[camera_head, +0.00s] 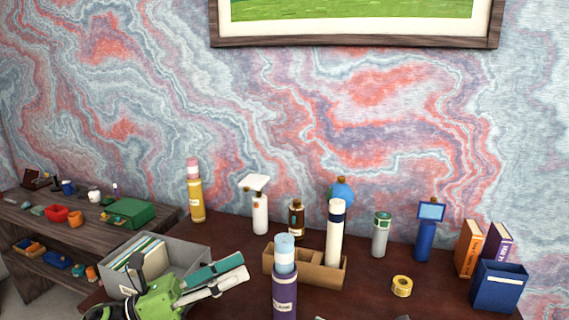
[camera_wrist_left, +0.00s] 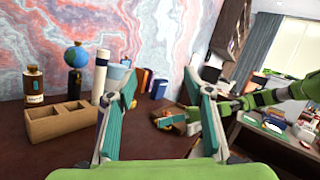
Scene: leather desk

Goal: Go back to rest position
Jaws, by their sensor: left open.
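My left gripper (camera_head: 243,267) reaches in from the lower left in the head view, in front of the grey bin. Its teal-padded fingers are apart. In the left wrist view, the left gripper (camera_wrist_left: 160,82) shows nothing held between its fingers. A green arm that looks like my right one comes in at the right of the left wrist view.
A grey bin of files (camera_head: 185,258) is close to my left gripper. A purple bottle (camera_head: 285,285) stands to its right, before a wooden organizer (camera_head: 325,277). Bottles and a tape roll (camera_head: 402,286) stand beyond. A side shelf (camera_head: 120,232) is at left.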

